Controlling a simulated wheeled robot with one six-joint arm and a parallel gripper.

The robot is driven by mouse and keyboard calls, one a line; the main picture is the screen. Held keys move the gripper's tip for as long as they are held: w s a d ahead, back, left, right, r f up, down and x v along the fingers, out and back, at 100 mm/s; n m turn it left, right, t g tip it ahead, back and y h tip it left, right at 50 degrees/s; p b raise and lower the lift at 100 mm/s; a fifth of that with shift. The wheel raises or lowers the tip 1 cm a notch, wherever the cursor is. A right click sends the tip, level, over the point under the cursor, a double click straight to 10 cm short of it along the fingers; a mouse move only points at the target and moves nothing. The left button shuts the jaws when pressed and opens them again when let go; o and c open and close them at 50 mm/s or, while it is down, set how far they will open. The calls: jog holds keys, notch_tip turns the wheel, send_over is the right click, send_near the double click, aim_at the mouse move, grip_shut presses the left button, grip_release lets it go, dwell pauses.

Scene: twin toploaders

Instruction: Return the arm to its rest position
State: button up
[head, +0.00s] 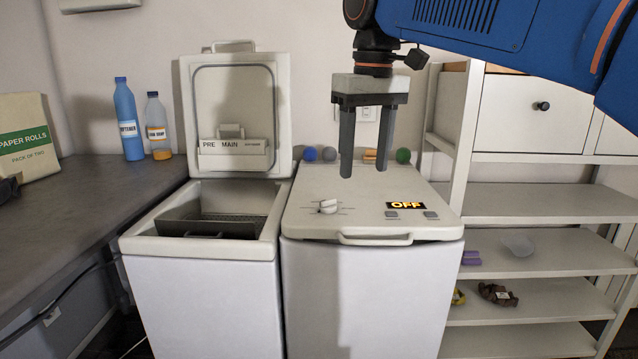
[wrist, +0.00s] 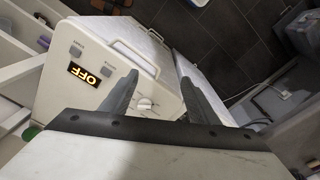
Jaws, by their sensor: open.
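My gripper (head: 363,172) hangs from my blue arm above the right toploader (head: 372,280) in the head view. Its two dark fingers point down, apart, with nothing between them. The right toploader's lid is shut, and its display (head: 407,205) reads OFF. In the wrist view my gripper (wrist: 158,85) shows both fingers spread over the machine top, with the dial (wrist: 144,104) between them. The left toploader (head: 200,300) stands beside it with its lid (head: 236,112) raised and its tub open.
A worktop (head: 80,215) at left holds a blue bottle (head: 128,120), a smaller bottle (head: 157,125) and a paper rolls pack (head: 28,140). A shelf unit (head: 540,200) stands at right, close under my arm. Several small coloured balls sit behind the right machine's lid.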

jog(key=s+d+f+m+t, duration=0.1)
jog(key=s+d+f+m, duration=0.1)
jog(key=s+d+f, duration=0.4)
jog(key=s+d+f+m+t, duration=0.1)
jog(key=s+d+f, duration=0.6)
jog(key=f, duration=0.8)
jog(key=s+d+f+m+t, duration=0.2)
jog(key=s+d+f, duration=0.4)
jog(key=f, duration=0.4)
jog(key=shift+s+d+f+m, duration=0.3)
jog(key=shift+d+f, duration=0.05)
jog(key=shift+d, duration=0.45)
